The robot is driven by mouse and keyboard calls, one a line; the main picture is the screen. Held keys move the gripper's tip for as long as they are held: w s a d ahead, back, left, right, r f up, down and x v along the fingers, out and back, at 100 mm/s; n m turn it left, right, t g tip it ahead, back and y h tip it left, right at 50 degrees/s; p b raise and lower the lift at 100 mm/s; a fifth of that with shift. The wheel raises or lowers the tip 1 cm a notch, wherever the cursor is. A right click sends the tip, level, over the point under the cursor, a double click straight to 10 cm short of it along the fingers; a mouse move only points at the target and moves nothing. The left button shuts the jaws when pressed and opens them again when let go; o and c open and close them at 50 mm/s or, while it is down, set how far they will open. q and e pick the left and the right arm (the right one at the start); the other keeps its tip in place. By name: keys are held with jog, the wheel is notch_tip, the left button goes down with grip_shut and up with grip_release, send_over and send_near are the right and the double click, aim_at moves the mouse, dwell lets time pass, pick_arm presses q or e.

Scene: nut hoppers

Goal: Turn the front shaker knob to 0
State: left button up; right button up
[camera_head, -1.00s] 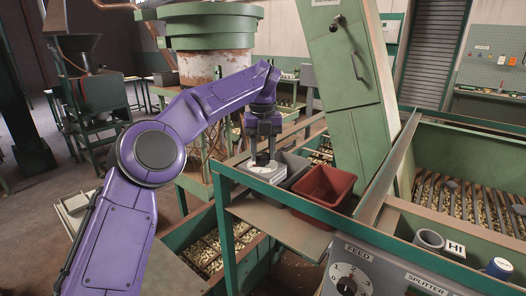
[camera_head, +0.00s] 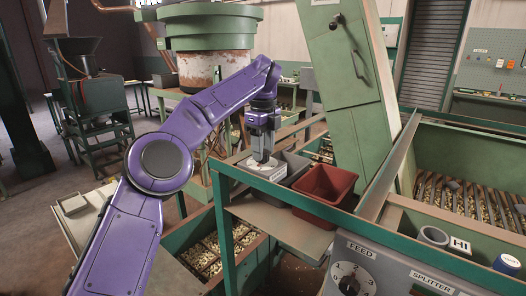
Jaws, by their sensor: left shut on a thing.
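My left gripper (camera_head: 262,157) points down at a small box with a pale round dial (camera_head: 254,168) on the green-framed shelf. Its fingers are shut on the box's black knob, which they mostly hide. The knob's pointer and the dial marks are too small to read. Whether this is the front shaker knob I cannot tell from any label. My right gripper is not in view.
A red bin (camera_head: 325,185) and a grey bin (camera_head: 291,164) stand just right of the dial box. A green rail (camera_head: 300,200) runs in front. A FEED dial (camera_head: 349,281) is on the front panel. Nut hoppers lie right and below.

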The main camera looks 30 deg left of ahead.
pick_arm(q)
jog(key=n+b, duration=0.1)
jog(key=n, duration=0.2)
jog(key=shift+n, duration=0.4)
jog(key=n, duration=0.3)
jog(key=shift+w+b, duration=0.1)
jog(key=shift+b, duration=0.25)
jog(key=n, duration=0.4)
jog(key=shift+a+r+n+b, duration=0.15)
jog(key=shift+n+b, duration=0.15)
jog(key=shift+n, duration=1.6)
jog(key=o, duration=1.1)
jog(key=shift+c, duration=0.2)
jog(key=shift+w, duration=0.1)
